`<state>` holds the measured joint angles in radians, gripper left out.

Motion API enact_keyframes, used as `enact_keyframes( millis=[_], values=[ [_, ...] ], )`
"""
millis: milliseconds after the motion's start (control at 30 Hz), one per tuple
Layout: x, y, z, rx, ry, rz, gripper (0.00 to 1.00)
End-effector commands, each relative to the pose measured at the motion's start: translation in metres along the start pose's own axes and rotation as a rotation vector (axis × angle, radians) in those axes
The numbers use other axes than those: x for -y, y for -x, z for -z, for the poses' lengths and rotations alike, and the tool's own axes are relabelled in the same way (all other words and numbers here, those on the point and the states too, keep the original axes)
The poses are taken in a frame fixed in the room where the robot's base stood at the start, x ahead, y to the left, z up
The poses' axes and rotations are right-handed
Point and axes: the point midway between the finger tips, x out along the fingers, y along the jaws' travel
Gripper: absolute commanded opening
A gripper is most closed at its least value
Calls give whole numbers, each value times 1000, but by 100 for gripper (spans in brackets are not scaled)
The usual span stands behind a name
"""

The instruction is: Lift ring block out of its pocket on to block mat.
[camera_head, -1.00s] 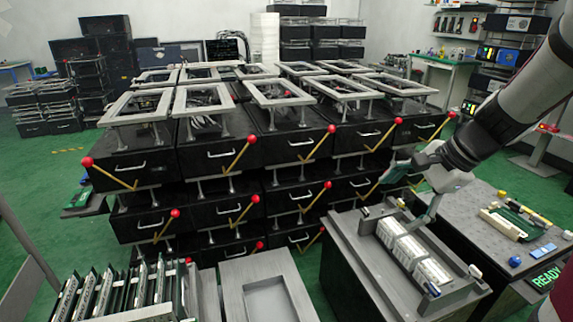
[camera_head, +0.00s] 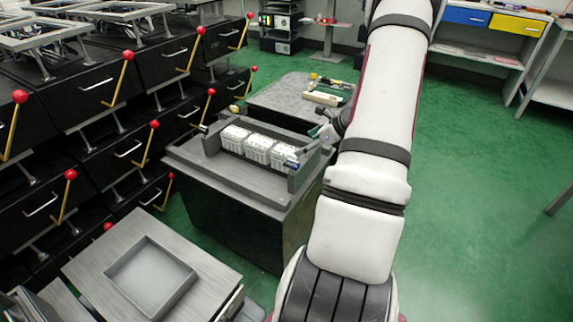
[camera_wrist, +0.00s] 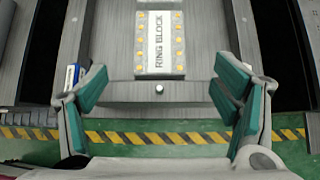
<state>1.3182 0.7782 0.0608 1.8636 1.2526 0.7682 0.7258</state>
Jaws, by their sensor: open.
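The ring block (camera_wrist: 160,45), a white piece lettered RING BLOCK with yellow dots along both sides, lies ahead of my gripper in the wrist view. My gripper (camera_wrist: 160,87) is open and empty, its teal-padded fingers apart on either side below the lettering. In the head view a row of white blocks (camera_head: 258,147) sits in a grey trough on a black stand. I cannot tell which of them is the ring block. My gripper (camera_head: 325,132) is by the trough's right end, partly hidden by my arm. No surface is clearly identifiable as the block mat.
A grey plate with a square recess (camera_head: 150,279) stands in front at the left. Black drawer units with red-knobbed levers (camera_head: 122,78) fill the left side. A grey table (camera_head: 290,98) with small tools is behind the trough. Green floor (camera_head: 480,200) is open at the right.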

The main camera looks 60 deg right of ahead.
Motion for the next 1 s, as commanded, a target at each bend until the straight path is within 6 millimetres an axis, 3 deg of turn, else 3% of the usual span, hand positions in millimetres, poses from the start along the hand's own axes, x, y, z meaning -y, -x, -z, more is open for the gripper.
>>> enact_keyframes(
  millis=[33,200,533,833,1000],
  values=[
    [-1,-14,2,0,1,-4,82],
    [-1,-41,2,0,2,-3,82],
    [-1,-61,0,0,4,-3,82],
    [-1,-101,-1,-1,3,-3,82],
    [0,-105,-3,-1,3,-1,82]
  ],
)
